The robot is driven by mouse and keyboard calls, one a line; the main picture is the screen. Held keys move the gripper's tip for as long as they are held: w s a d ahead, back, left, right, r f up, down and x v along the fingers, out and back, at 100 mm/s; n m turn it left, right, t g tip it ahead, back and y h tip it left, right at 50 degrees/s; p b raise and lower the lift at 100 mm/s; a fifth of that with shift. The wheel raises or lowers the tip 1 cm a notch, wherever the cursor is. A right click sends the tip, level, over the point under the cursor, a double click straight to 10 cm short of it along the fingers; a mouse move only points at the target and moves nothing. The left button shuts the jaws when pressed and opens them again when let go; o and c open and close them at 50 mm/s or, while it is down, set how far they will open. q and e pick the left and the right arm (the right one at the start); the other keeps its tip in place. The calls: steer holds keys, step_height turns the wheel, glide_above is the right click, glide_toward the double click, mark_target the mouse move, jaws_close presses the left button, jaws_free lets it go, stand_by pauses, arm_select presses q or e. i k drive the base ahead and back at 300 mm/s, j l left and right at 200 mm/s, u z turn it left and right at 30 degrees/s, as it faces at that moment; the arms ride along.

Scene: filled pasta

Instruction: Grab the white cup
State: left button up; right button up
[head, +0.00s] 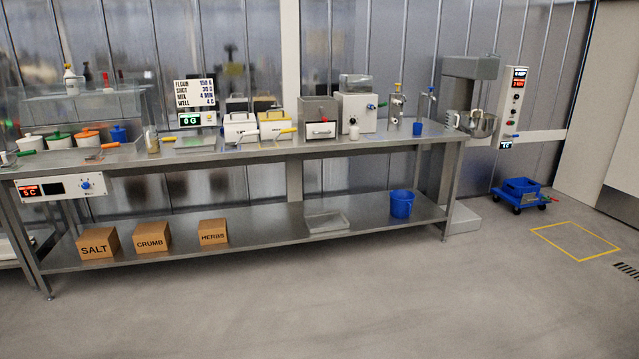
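A small white cup-like object (354,132) stands on the steel bench top (380,139), in front of the white machine (357,110). It is too small to tell its exact shape. A small blue cup (417,128) stands farther right on the same bench. Neither of my grippers shows in the head view.
The lower shelf holds cardboard boxes (153,236) and a blue bucket (402,204). A blue cart (522,192) stands right. The front floor is clear.

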mark_target(354, 132)
steer(key=i, duration=2.5)
